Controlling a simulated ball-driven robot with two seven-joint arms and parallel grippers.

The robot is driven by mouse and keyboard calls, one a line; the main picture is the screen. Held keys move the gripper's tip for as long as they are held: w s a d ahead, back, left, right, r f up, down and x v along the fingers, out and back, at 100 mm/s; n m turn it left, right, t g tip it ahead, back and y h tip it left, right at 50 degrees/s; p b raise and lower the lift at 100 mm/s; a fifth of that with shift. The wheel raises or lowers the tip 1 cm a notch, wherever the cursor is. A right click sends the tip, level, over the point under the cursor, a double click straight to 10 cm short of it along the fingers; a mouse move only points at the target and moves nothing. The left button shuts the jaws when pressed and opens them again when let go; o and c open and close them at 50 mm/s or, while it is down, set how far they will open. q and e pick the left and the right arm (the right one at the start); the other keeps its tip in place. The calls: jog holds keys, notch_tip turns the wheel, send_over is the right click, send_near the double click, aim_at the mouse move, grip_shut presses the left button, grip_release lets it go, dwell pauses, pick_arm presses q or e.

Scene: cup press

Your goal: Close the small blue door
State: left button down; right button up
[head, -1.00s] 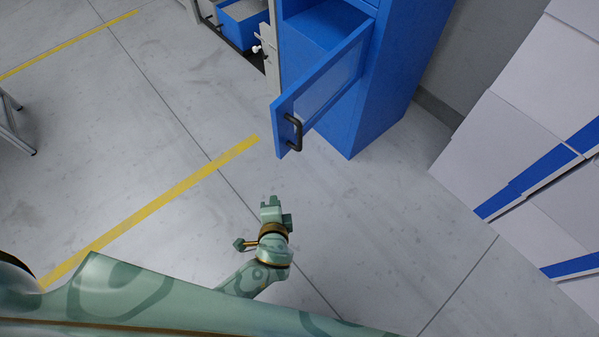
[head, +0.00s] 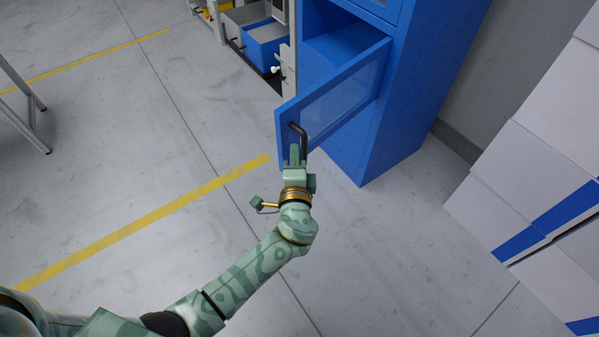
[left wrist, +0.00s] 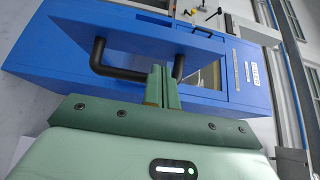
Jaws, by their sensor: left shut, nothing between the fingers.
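The small blue door (head: 338,97) stands open from a blue cabinet (head: 392,130), and has a clear window panel and a black handle (head: 302,139). In the left wrist view the door (left wrist: 140,37) and its black handle (left wrist: 121,74) lie just ahead of the fingers. My left gripper (head: 295,153) is shut and empty, its fingertips at the handle near the door's free edge. In the left wrist view the shut fingers (left wrist: 162,82) overlap the space between the handle's ends; I cannot tell whether they touch it. My right gripper is not in view.
White boxes with blue stripes (head: 540,190) are stacked at the right. A blue bin (head: 265,45) stands behind the door at the top. A metal-legged table (head: 30,110) is at the left. The floor with a yellow line (head: 150,225) is clear.

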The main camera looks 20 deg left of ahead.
pick_arm(q)
jog(key=shift+w+a+r, duration=0.1)
jog(key=shift+w+a, duration=0.2)
jog(key=shift+a, duration=0.35)
jog(key=shift+w+a, duration=0.25)
jog(key=shift+a, duration=0.35)
